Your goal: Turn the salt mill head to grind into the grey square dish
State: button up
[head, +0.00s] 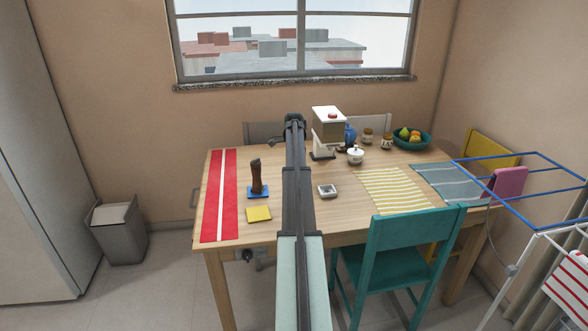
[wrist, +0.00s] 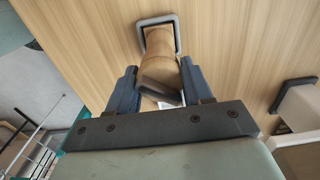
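A light wooden mill (wrist: 160,58) shows in the wrist view, with its dark-topped head nearest to me. I take it for the salt mill; its base is at a grey square rim (wrist: 178,35), and I cannot tell what that is. My gripper (wrist: 159,68) has one blue finger on each side of the mill's head, seemingly touching both sides. In the head view my arm hides the gripper and this mill. The grey square dish (head: 328,191) lies on the table just right of my arm. A dark brown mill (head: 256,176) stands upright on a blue square at the left.
On the wooden table (head: 300,222), a yellow square (head: 258,213) and red runner (head: 220,195) lie left. A coffee machine (head: 327,132), white lidded pot (head: 355,155), jars and fruit bowl (head: 411,138) stand behind. A teal chair (head: 410,240) is at the front right.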

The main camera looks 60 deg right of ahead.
jog(key=shift+c, duration=1.2)
jog(key=m, duration=0.3)
jog(key=shift+m, duration=0.3)
jog(key=m, duration=0.4)
jog(key=o, duration=0.7)
jog(key=shift+c, duration=0.2)
jog(key=shift+r, duration=0.15)
jog(key=shift+r, duration=2.85)
